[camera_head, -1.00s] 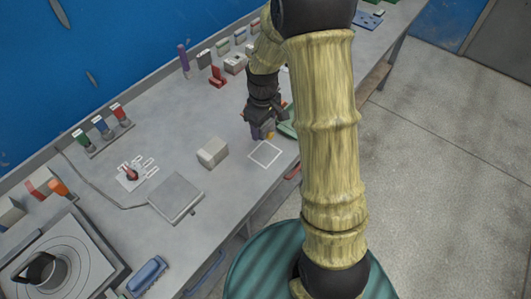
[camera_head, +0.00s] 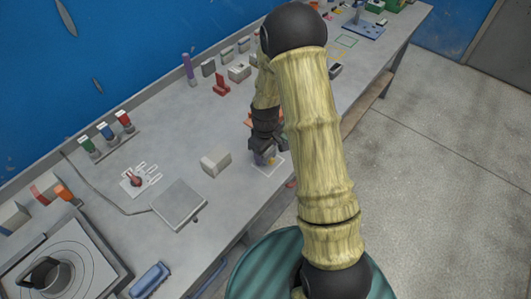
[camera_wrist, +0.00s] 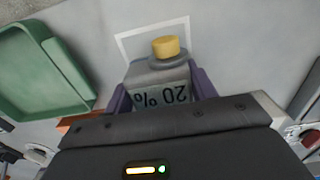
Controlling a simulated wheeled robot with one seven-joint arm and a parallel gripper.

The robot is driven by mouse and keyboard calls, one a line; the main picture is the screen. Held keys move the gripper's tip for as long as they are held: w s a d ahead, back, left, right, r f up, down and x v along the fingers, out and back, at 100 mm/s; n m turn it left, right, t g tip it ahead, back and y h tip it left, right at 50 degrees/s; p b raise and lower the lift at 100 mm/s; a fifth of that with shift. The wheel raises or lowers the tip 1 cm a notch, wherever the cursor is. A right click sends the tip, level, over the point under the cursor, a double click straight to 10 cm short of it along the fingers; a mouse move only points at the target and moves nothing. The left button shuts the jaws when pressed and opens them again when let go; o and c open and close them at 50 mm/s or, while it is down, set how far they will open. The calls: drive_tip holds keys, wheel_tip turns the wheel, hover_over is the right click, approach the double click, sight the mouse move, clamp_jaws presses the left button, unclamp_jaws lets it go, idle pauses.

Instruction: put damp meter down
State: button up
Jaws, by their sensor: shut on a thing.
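The damp meter (camera_wrist: 160,82) is a grey block with a yellow knob on a dark collar and "20 %" on its face, upside down in the wrist view. My gripper (camera_wrist: 160,98) is shut on it, with purple fingers on both sides. In the head view my gripper (camera_head: 265,155) is over the white square outline (camera_head: 279,169) on the bench. The outline (camera_wrist: 126,52) shows behind the meter in the wrist view. I cannot tell whether the meter's base touches the bench.
A green tray (camera_wrist: 40,75) lies left of the meter in the wrist view. In the head view a pale block (camera_head: 216,162) stands just left of my gripper, and a flat grey plate (camera_head: 179,205) lies further left. The bench front edge is close to the outline.

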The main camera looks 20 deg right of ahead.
drive_tip(key=shift+f, duration=0.55)
drive_tip(key=shift+f, duration=0.2)
drive_tip(key=o, duration=1.3)
drive_tip(key=shift+w, duration=0.1)
drive_tip(key=shift+o, duration=0.2)
drive_tip(key=shift+d+r, duration=0.1)
drive_tip(key=shift+w+r, duration=0.1)
drive_tip(key=shift+r, duration=0.25)
drive_tip(key=r+b, duration=0.1)
drive_tip(key=r, duration=1)
drive_tip(key=shift+s+r+b, duration=0.2)
drive_tip(key=shift+r+b, duration=0.05)
drive_tip(key=shift+b, duration=0.15)
